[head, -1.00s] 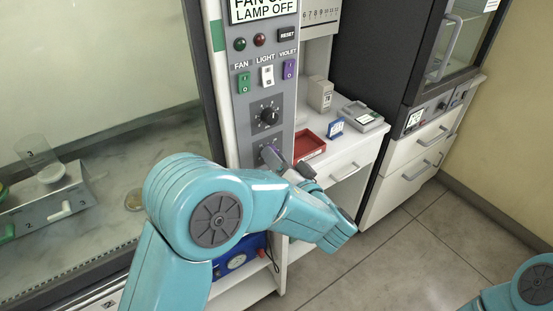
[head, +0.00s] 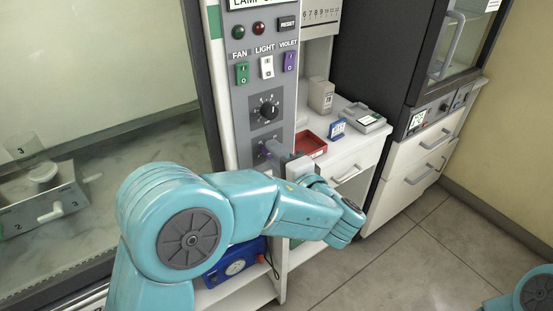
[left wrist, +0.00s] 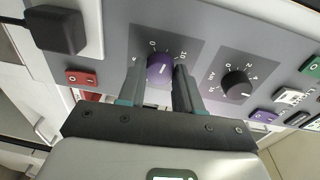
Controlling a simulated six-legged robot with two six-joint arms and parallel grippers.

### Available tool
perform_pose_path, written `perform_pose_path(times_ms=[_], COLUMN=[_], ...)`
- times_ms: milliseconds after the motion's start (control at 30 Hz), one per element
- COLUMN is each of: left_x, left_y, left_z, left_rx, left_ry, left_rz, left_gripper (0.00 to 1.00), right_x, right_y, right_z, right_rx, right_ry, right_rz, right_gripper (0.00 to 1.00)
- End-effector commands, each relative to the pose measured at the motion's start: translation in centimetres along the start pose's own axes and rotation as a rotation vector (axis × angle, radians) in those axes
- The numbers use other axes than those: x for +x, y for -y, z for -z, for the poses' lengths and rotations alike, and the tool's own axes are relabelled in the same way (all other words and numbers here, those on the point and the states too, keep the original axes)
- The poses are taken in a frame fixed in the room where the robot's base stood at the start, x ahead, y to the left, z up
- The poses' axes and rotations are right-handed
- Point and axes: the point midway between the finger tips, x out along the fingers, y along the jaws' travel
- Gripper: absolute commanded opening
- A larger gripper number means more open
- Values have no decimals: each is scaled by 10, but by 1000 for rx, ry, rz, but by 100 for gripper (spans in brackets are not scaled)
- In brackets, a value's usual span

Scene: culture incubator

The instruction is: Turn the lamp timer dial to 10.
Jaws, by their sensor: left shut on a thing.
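The purple timer dial (left wrist: 157,80) shows in the left wrist view on a dark grey square of the panel, with a 0 and a 10 printed around it. Its white pointer line stands nearly upright in that view; I cannot tell its exact reading. My left gripper (left wrist: 159,68) is shut on this dial, one finger on each side. In the head view my left gripper (head: 274,149) reaches the lower part of the panel (head: 241,124) and mostly hides the dial. Part of my right arm shows at the lower right; its gripper is out of frame.
A black dial (head: 268,107) sits above the held one. Higher are green, white and purple switches (head: 290,61), a reset button (head: 287,23) and two indicator lamps. A red switch (left wrist: 82,78) lies near the held dial. A red tray (head: 311,146) stands on the counter behind my gripper.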

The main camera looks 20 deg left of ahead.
Motion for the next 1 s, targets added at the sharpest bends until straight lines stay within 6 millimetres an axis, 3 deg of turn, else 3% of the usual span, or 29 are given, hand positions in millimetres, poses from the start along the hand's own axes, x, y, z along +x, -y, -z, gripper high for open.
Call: perform_pose_path(times_ms=[500, 1000], left_x=[0, 1], left_y=[4, 3], left_z=[1, 1], left_rx=[450, 653], left_ry=[27, 41], left_rz=[-25, -38], left_gripper=[4, 4], right_x=[-10, -18], right_y=[4, 6], right_z=[0, 0], right_rx=[0, 0], right_ry=[0, 0], right_rz=[0, 0], right_gripper=[43, 43])
